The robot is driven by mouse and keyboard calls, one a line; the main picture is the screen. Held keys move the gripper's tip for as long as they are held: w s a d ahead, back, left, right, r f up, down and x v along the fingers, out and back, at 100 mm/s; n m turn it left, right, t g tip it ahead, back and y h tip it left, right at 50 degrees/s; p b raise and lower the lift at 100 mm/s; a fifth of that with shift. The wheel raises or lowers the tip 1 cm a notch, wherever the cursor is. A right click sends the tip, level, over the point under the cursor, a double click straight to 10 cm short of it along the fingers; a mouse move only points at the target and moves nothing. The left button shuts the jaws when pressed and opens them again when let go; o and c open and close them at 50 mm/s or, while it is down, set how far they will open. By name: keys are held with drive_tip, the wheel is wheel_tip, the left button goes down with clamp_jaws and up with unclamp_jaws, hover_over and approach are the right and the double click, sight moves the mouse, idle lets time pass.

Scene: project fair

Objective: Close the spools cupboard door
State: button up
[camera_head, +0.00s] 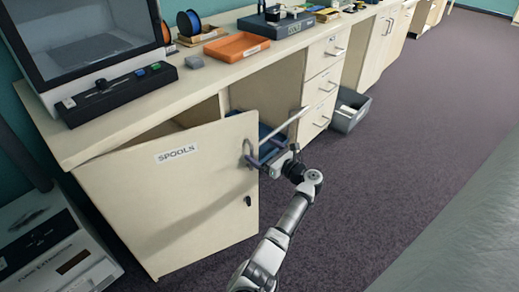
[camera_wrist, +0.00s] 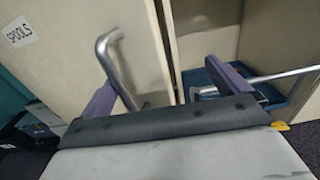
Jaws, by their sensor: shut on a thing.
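The spools cupboard door (camera_head: 165,200) is pale, carries a SPOOLS label and stands swung open from the bench; its face fills the left of the wrist view (camera_wrist: 65,75). Its metal handle (camera_head: 248,153) is near the free edge and shows as a bent bar in the wrist view (camera_wrist: 118,65). My gripper (camera_head: 270,154) is at that edge at handle height. In the wrist view its purple fingers (camera_wrist: 163,92) stand wide, with the handle beside the left finger and the door edge between them.
A blue bin (camera_wrist: 280,93) sits in the cupboard opening, with a long metal bar (camera_head: 283,130) crossing in front. The machine (camera_head: 55,250) is left of the door. Open carpet (camera_head: 400,170) lies right.

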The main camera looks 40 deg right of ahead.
drive_tip(key=s+d+h, duration=0.1)
drive_tip(key=s+d, duration=0.3)
drive_tip(key=s, duration=0.1)
drive_tip(key=shift+s+d+r+p, duration=0.15)
drive_tip(key=shift+s+r+p, duration=0.15)
drive_tip(key=d, duration=0.1)
drive_tip(key=s+d, duration=0.2)
drive_tip(key=shift+s+f+m, duration=0.25)
drive_tip(key=shift+f+m, duration=0.05)
drive_tip(key=shift+m, duration=0.1)
drive_tip(key=c, duration=1.1)
drive_tip(key=shift+s+a, duration=0.1)
drive_tip(key=shift+s, duration=0.2)
drive_tip(key=shift+w+a+p, duration=0.1)
drive_tip(key=shift+a+p, duration=0.1)
drive_tip(key=shift+p, duration=0.1)
